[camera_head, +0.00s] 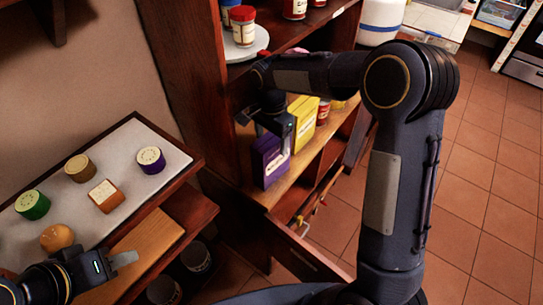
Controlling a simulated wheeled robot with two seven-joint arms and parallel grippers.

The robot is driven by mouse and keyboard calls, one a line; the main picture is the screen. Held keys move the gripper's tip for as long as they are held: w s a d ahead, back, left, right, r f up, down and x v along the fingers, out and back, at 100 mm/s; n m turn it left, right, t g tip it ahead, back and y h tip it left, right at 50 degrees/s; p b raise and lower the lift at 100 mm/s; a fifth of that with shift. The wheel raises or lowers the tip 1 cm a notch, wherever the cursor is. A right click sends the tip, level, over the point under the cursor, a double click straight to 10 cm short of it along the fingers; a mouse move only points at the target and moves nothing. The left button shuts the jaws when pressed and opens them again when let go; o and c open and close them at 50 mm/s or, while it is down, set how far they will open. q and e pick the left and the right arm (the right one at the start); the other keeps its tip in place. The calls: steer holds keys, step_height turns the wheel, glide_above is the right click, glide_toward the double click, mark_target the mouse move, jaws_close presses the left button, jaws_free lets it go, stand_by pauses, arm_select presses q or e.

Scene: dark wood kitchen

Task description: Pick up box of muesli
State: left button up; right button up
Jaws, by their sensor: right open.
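A purple box (268,165) and a yellow box (303,127) stand upright side by side on the middle shelf of the dark wood cabinet. Their labels are too small to read, so I cannot tell which is the muesli. My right gripper (272,126) is open and points down just above the purple box, inside the shelf opening. Its fingertips partly cover the top of that box, and I cannot tell whether they touch it. My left gripper (112,262) is low at the lower left, beside the side counter, away from the boxes; its jaw opening is unclear.
A red can (323,112) stands behind the yellow box. The upper shelf holds jars (243,25) close above my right forearm. An open drawer (305,250) juts out below.

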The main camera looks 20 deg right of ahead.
steer(key=shift+f, duration=1.3)
steer(key=shift+r, duration=0.1)
jaws_close()
